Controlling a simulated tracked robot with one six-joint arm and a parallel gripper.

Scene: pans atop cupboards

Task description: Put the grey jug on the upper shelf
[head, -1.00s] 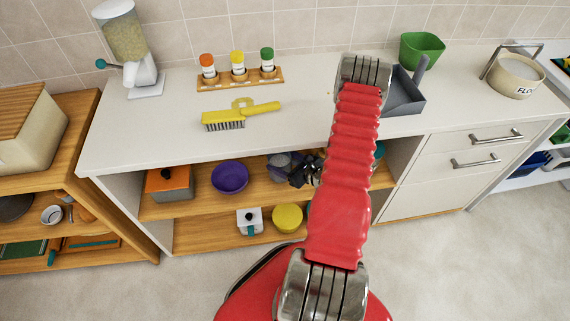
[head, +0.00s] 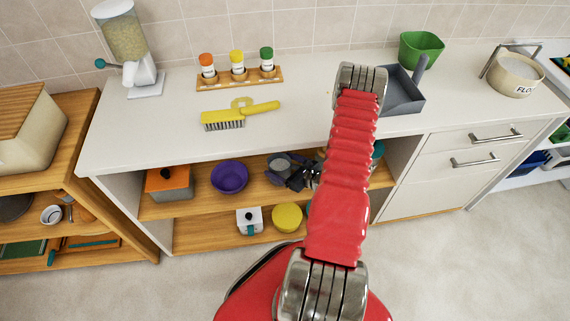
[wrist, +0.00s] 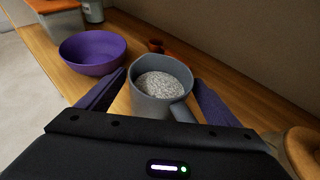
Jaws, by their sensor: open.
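The grey jug (head: 279,162) stands upright on the upper shelf (head: 207,198) of the open cupboard, to the right of the purple bowl. In the wrist view the jug (wrist: 158,104) holds pale speckled grains, and its handle points towards my gripper. My gripper (wrist: 159,78) is open, with one purple finger on each side of the jug. In the head view my gripper (head: 289,179) is a small dark shape just in front of the jug. Whether the fingers touch the jug I cannot tell.
The purple bowl (head: 229,177) and an orange-lidded box (head: 168,183) stand left of the jug. The lower shelf (head: 195,235) holds a white canister (head: 249,221) and a yellow bowl (head: 287,217). The white worktop (head: 180,140) overhangs the shelves.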

